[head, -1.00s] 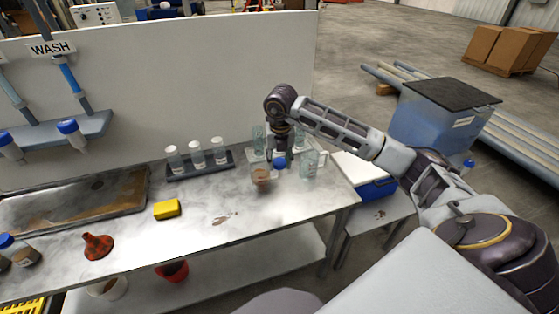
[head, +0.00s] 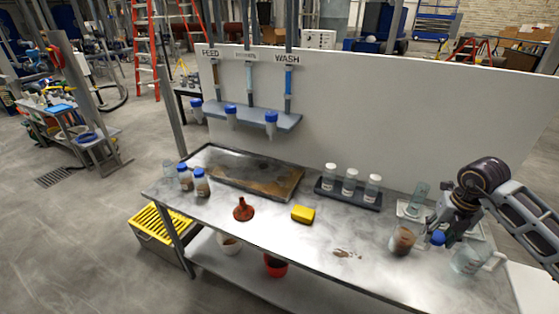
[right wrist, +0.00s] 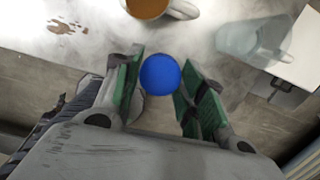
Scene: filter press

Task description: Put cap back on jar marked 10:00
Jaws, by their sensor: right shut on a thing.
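My right gripper (head: 441,228) is shut on a blue cap (head: 437,239) and holds it near the bench's right end, beside a glass cup of brown liquid (head: 403,241). In the right wrist view the round cap (right wrist: 161,74) sits between the green-padded fingers. Two blue-capped jars with brownish contents, the left one (head: 183,177) and the right one (head: 201,183), stand at the bench's left end, near a clear vessel (head: 168,171). Three white-topped, labelled jars (head: 350,182) stand in a dark rack (head: 328,191). Jar markings are too small to read. My left gripper is out of view.
A clear jug (head: 468,260) stands just right of the gripper. A red funnel (head: 243,209), a yellow sponge (head: 303,214) and a brown stain (head: 346,253) are mid-bench. A metal tray (head: 292,190) lies behind.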

